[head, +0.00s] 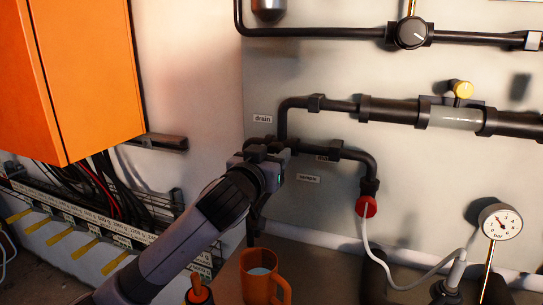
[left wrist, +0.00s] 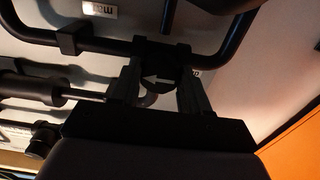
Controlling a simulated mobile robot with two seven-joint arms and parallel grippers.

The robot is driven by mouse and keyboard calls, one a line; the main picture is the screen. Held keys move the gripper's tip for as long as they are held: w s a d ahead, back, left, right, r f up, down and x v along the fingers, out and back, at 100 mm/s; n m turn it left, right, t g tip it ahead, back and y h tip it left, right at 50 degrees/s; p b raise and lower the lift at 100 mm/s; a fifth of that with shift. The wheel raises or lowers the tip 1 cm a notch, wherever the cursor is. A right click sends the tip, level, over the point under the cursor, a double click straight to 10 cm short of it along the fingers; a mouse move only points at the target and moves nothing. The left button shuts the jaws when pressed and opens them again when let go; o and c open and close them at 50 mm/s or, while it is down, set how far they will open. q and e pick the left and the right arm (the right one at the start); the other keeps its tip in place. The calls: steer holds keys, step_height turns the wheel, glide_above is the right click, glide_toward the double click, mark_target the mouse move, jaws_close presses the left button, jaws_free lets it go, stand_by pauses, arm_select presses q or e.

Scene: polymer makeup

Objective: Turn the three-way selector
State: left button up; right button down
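The three-way selector is a dark round valve with a white arrow on its face; it shows in the left wrist view (left wrist: 160,72), on the dark pipe. The arrow points left in that view. In the head view my left gripper (head: 264,150) is at the pipe junction and hides most of the selector. In the left wrist view the two fingers (left wrist: 158,88) stand apart, one on each side of the selector's face. I cannot tell whether they touch it. My right gripper is out of view.
An orange mug (head: 262,280) stands below the junction. A red fitting (head: 366,206) with a pale hose is to its right. A pressure gauge (head: 500,222) stands at the lower right. An orange cabinet (head: 75,75) hangs at the left, with cables below it.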

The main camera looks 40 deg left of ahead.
arm_select(q)
steer(key=shift+m, duration=0.3)
steer(key=shift+c, duration=0.3)
steer(key=m, duration=0.2)
steer(key=shift+m, duration=0.4)
steer(key=m, duration=0.8)
steer(key=shift+m, duration=0.4)
steer(key=shift+f+m, duration=0.1)
steer(key=shift+m, duration=1.6)
steer(key=o, duration=1)
steer(key=shift+o, duration=0.2)
